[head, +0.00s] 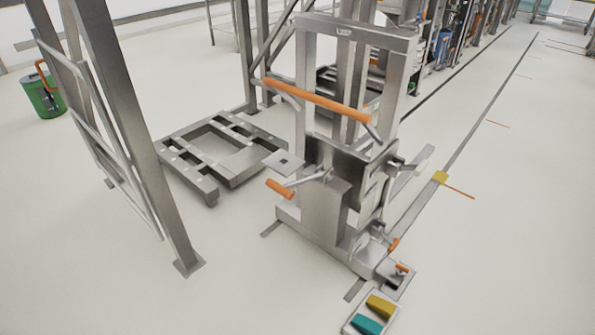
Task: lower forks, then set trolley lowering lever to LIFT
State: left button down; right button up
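The metal trolley (325,207) stands upright in the middle of the head view, with a tall frame and an orange push bar (316,101). A lever with an orange grip (279,189) sticks out from its left side. A smaller orange-tipped lever (393,245) is low on its right side. I cannot tell which of these is the lowering lever or what it is set to. A flat plate (284,162) juts out at the trolley's left; the forks are not clearly seen. Neither of my grippers is in view.
A low metal pallet-like frame (228,150) lies on the floor behind the trolley. A steel post (140,150) stands at the left, with a green bin (44,100) beyond it. A box with yellow and teal pedals (370,314) lies at the front. Open floor lies left and right.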

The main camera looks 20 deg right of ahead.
aim_at(418, 169)
jog(key=l+u, duration=0.35)
jog(key=l, duration=0.15)
jog(key=l+u, duration=0.35)
jog(key=l, duration=0.2)
jog(key=l+u, duration=0.3)
jog(key=l, duration=0.2)
jog(key=k+l, duration=0.1)
jog(key=l, duration=0.4)
jog(key=k+l, duration=0.1)
jog(key=l, duration=0.4)
jog(key=k+l, duration=0.15)
jog(key=l, duration=0.35)
jog(key=k+l, duration=0.1)
jog(key=l, duration=0.4)
jog(key=k+l, duration=0.1)
jog(key=l, duration=0.45)
jog(key=k+l, duration=0.1)
jog(key=l, duration=0.4)
